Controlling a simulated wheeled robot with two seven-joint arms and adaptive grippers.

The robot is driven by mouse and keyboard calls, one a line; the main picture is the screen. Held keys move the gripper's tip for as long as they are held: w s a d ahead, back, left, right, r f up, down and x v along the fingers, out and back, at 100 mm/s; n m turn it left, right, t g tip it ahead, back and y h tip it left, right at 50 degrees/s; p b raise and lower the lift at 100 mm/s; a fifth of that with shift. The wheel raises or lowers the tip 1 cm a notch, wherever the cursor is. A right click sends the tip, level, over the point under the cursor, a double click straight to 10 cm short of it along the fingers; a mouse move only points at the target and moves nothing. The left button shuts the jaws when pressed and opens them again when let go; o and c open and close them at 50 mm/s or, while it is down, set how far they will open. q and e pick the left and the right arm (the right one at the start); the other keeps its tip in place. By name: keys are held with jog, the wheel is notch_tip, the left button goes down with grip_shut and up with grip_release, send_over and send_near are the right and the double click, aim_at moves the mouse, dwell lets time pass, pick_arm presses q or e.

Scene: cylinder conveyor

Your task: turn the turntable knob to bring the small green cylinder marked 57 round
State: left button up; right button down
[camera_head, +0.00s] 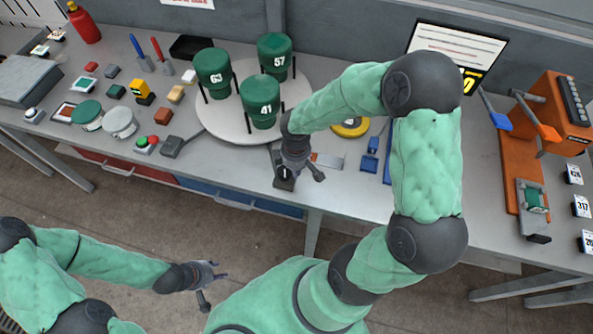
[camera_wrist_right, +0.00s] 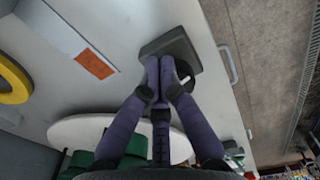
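The white round turntable (camera_head: 215,126) carries three dark green cylinders: 57 (camera_head: 275,58) at the back right, 63 (camera_head: 213,73) at the left and 41 (camera_head: 261,101) at the front. In the right wrist view the turntable (camera_wrist_right: 75,128) shows at the lower left, partly behind my fingers. A dark grey box with a round knob (camera_head: 284,182) sits at the table's front edge; the knob (camera_wrist_right: 183,76) is partly hidden by a finger. My left gripper (camera_head: 212,286) is open and empty, in front of the table.
A yellow ring (camera_head: 350,127) and blue pieces (camera_head: 370,160) lie right of the turntable. A red and green button box (camera_head: 147,145) and a dark control box (camera_head: 172,147) stand left. An orange machine (camera_head: 555,110) stands at the right. My right arm covers part of the table.

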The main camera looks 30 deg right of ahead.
jog(key=shift+s+f, duration=0.1)
jog(key=shift+f, duration=0.35)
dwell(0.3)
jog(key=shift+s+d, duration=0.15)
jog(key=shift+d, duration=0.05)
jog(key=shift+w+d, duration=0.2)
jog(key=shift+d, duration=0.05)
notch_tip(320, 180, up, 6)
jog(key=p, duration=0.5)
jog(key=shift+w, duration=0.15)
